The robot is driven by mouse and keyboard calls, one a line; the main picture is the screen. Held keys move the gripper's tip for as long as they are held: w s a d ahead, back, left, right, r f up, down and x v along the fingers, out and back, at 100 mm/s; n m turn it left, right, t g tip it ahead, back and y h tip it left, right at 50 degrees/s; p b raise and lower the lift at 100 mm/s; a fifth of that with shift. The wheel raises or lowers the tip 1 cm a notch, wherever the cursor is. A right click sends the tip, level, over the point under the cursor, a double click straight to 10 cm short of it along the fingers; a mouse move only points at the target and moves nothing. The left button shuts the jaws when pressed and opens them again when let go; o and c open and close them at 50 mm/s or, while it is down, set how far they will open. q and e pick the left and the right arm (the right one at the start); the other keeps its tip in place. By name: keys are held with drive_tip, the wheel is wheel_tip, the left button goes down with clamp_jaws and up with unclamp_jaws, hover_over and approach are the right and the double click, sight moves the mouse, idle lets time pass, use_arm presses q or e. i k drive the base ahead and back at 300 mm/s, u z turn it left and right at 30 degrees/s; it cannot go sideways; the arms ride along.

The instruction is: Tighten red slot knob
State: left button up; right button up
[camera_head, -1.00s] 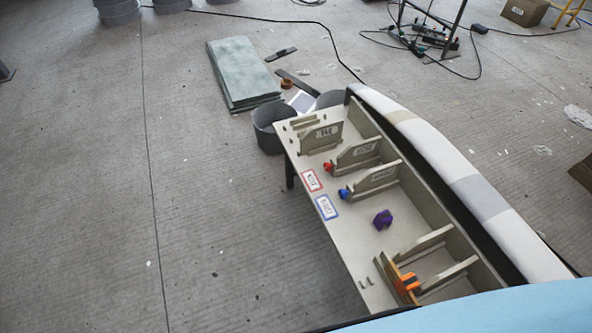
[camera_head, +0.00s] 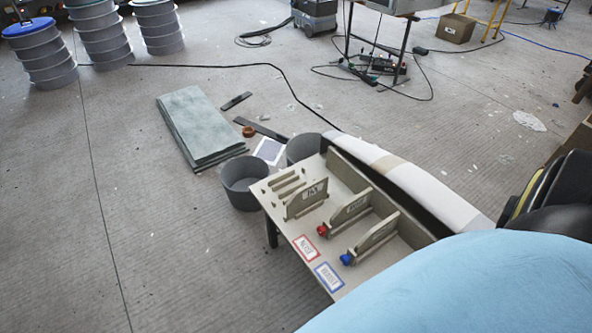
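The red knob (camera_head: 322,230) sits at the near end of an upright slotted plate on the beige mould table, above a red-bordered label (camera_head: 306,249). A blue knob (camera_head: 346,259) sits at the end of the neighbouring plate, close to a blue-bordered label (camera_head: 329,276). A further upright plate (camera_head: 307,199) stands behind, toward the table's far end. Whether the red knob is tight or loose cannot be told. Neither of my grippers shows in the head view. A large light-blue surface covers the lower right and hides the near part of the table (camera_head: 283,228).
Grey buckets (camera_head: 241,183) stand at the table's far end. Green-grey sheets (camera_head: 200,128) lie on the floor behind them. A long white padded piece (camera_head: 420,187) runs along the table's right side. Stacked grey drums (camera_head: 98,33) stand at the back left. The floor at left is open.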

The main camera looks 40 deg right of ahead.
sight(321, 231)
drive_tip(key=i, duration=3.05)
drive_tip(key=z, duration=4.3)
drive_tip(key=i, duration=0.5)
